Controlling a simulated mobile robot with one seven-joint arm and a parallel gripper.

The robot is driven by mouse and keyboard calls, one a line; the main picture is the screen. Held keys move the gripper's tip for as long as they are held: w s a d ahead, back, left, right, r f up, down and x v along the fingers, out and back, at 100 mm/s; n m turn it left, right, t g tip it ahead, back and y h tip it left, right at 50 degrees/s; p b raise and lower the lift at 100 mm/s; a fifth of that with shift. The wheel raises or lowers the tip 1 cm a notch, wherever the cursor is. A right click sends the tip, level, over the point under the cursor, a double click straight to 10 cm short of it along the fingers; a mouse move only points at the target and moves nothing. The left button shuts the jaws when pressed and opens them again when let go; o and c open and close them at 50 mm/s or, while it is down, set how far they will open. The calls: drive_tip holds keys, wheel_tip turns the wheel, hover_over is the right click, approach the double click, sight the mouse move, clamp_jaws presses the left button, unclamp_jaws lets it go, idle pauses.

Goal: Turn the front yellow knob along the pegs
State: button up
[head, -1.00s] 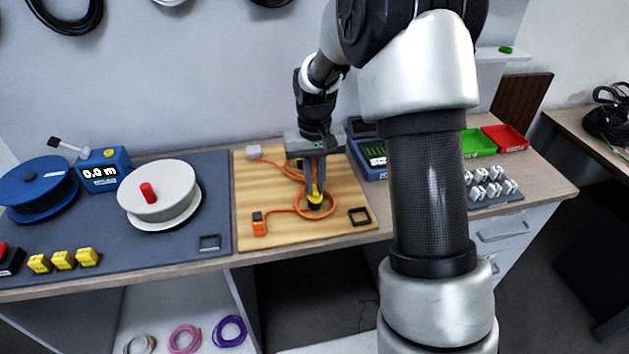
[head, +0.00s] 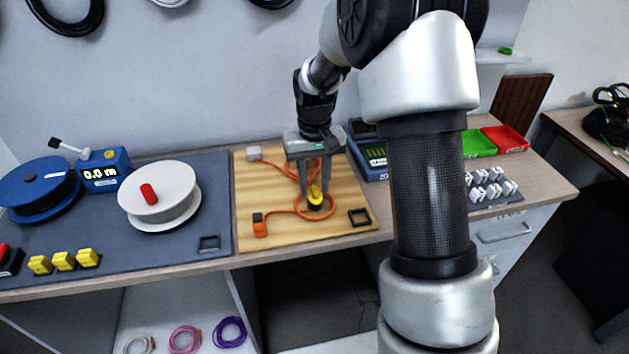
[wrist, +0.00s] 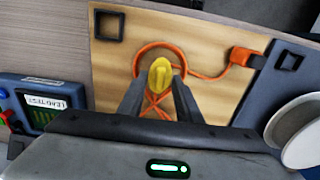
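The yellow knob (head: 315,194) stands on a dark base on the wooden board (head: 352,232), inside a loop of orange cable (head: 297,209). My gripper (head: 315,192) is over it, pointing down, with one finger on each side. In the wrist view the knob (wrist: 160,75) shows between the spread fingertips (wrist: 159,82), with a gap at both sides. The gripper is open and holds nothing. I cannot make out separate pegs. An orange block (head: 260,226) is at the cable's near left end.
A white spool (head: 165,205) and yellow blocks (head: 64,260) are on the grey mat at left. A blue tester (head: 372,155) stands right of the board. A black square frame (head: 359,217) lies at the board's front right.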

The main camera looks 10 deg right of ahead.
sight(315, 190)
wheel_tip(315, 190, up, 18)
drive_tip(key=p, duration=0.2)
drive_tip(key=shift+f, duration=0.25)
drive_tip(key=shift+r, duration=0.1)
drive_tip(key=s+r+t+p, duration=0.2)
drive_tip(key=s+r+p, duration=0.2)
drive_tip(key=s, duration=0.8)
drive_tip(key=s+r+t+p, duration=0.3)
drive_tip(key=s+r, duration=0.5)
drive_tip(key=s, duration=0.5)
drive_tip(key=shift+s+d+t+p, duration=0.15)
drive_tip(key=shift+t+p, duration=0.15)
drive_tip(key=shift+p, duration=0.05)
drive_tip(key=shift+r, duration=0.1)
